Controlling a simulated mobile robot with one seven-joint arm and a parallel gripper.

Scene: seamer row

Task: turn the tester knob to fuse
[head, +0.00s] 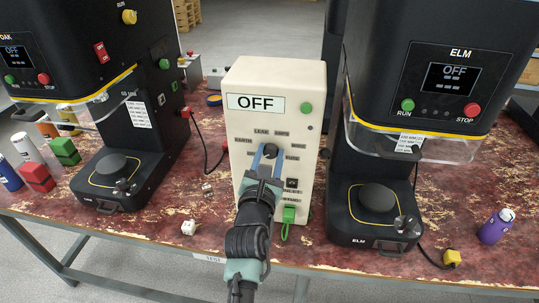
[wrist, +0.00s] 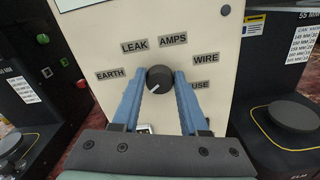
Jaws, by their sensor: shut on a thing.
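The cream tester (head: 262,75) stands upright on the bench, and its display (head: 256,104) reads OFF. Its round dark knob (wrist: 160,77) is on the front face, with a white mark pointing to the lower left. Labels EARTH, LEAK, AMPS and WIRE ring it in the wrist view. The fuse label (wrist: 202,85) at the right is partly covered by a finger, so only USE shows. My gripper (head: 267,152) has one blue finger on each side of the knob and is shut on it. The area below the knob is mostly hidden by my gripper.
The black OAK machine (head: 90,60) stands left of the tester and the ELM machine (head: 440,70) close on its right. A green plug (head: 289,213) sits low on the tester. Red and green blocks lie at the left, a purple bottle (head: 496,226) at the right.

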